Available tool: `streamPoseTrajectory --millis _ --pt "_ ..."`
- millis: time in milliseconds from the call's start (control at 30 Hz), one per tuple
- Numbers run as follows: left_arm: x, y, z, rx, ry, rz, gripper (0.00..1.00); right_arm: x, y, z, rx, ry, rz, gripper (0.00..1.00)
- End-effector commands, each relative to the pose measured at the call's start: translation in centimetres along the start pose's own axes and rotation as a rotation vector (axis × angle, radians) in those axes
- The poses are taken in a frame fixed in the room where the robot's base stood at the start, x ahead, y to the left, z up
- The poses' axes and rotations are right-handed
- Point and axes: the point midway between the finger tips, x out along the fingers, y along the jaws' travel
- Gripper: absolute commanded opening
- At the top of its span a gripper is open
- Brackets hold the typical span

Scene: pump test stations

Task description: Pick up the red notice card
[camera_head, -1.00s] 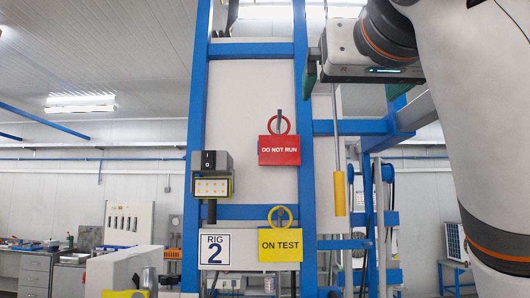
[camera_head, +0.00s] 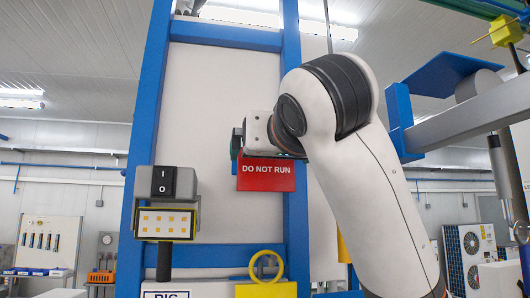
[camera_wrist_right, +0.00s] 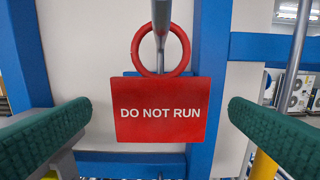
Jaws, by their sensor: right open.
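The red notice card (camera_head: 266,175) reads "DO NOT RUN" and hangs on the pale panel of the blue rig frame. In the right wrist view the card (camera_wrist_right: 160,110) hangs by its red ring (camera_wrist_right: 161,45) from a grey peg (camera_wrist_right: 160,30). My right gripper (camera_wrist_right: 158,122) is open, with one green-padded finger on each side of the card and a gap on both sides. In the head view my right gripper (camera_head: 238,143) and wrist cover the ring and the card's upper edge. My left gripper is not in view.
A yellow card with a ring (camera_head: 266,268) hangs below the red one. Blue posts (camera_head: 293,215) flank the panel. A yellow cylinder (camera_wrist_right: 264,166) stands to the right.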

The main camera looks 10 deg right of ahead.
Motion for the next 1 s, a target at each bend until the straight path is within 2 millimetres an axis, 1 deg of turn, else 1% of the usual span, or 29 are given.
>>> streamPoseTrajectory --millis 167,233,300,400,500,633,767,800,1000 --pt "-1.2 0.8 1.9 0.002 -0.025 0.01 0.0 1.2 0.0 0.2 -0.001 0.001 -0.001 1.0" --pt "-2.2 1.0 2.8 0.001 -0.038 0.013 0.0 2.1 -0.1 0.2 -0.001 0.003 -0.001 1.0" --pt "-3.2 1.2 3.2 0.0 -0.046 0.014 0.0 3.0 -0.1 0.2 -0.001 0.003 -0.002 1.0" --pt "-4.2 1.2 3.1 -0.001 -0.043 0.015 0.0 4.3 -0.1 0.0 0.0 0.003 -0.001 1.0" --pt "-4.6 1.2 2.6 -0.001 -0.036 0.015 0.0 5.3 -0.1 -0.2 0.0 0.002 -0.001 1.0" --pt "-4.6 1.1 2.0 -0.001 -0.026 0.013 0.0 5.6 -0.1 -0.4 0.0 0.0 0.0 1.0" --pt "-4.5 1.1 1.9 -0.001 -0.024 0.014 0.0 5.6 -0.1 -0.5 0.0 0.0 0.0 1.0" --pt "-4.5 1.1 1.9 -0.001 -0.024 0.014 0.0 5.6 -0.1 -0.5 0.0 0.0 0.0 0.98" --pt "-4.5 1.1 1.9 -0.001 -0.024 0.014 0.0 5.6 -0.1 -0.4 0.0 0.0 0.0 0.67"
